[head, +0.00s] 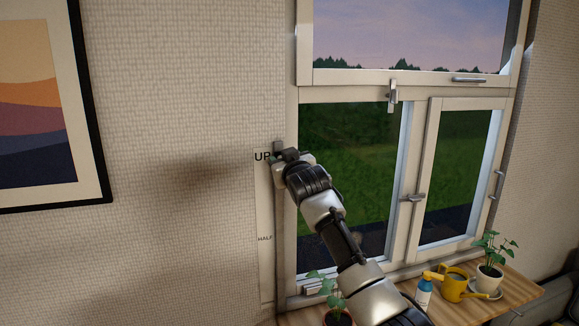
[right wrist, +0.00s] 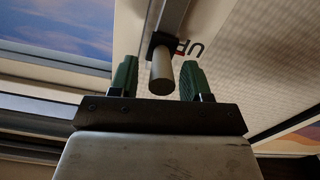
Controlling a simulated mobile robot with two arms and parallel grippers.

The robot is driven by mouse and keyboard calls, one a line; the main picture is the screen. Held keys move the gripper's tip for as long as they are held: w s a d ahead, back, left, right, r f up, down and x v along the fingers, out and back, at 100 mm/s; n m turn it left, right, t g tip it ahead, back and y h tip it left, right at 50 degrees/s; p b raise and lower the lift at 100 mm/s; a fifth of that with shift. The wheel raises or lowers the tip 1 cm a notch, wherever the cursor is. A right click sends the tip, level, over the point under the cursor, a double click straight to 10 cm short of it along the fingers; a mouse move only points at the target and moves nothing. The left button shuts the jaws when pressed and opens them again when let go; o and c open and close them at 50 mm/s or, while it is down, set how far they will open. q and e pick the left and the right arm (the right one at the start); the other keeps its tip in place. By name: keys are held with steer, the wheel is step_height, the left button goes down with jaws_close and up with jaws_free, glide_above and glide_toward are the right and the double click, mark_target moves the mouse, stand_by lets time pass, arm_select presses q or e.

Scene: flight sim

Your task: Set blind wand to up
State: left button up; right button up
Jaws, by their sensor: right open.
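The blind wand's grey cylindrical knob (right wrist: 161,76) sits on a dark slider on a metal rail, level with the red-and-black UP label (right wrist: 187,47) in the right wrist view. My right gripper (right wrist: 159,68) is open, its green fingers on either side of the knob with a visible gap on each side. In the head view the right gripper (head: 281,156) is at the top of the rail (head: 279,230), beside the UP label (head: 262,157), and hides the knob. The HALF label (head: 265,239) is lower on the white strip. My left gripper is not in view.
The window (head: 345,170) with handles is right of the rail. On the wooden sill (head: 515,300) stand a potted plant (head: 490,275), a yellow watering can (head: 455,284) and a spray bottle (head: 424,290). Another plant (head: 338,317) is below my arm. A framed picture (head: 45,100) hangs at left.

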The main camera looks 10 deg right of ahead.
steer(key=shift+s+d+f+b, duration=0.15)
steer(key=shift+s+b, duration=0.3)
steer(key=shift+s, duration=0.15)
steer(key=s+d+b, duration=0.1)
steer(key=s+b, duration=0.3)
steer(key=s, duration=0.5)
steer(key=shift+s+d+r+b, duration=0.2)
steer(key=shift+d+b, duration=0.1)
steer(key=shift+d, duration=0.1)
steer(key=shift+w, duration=0.1)
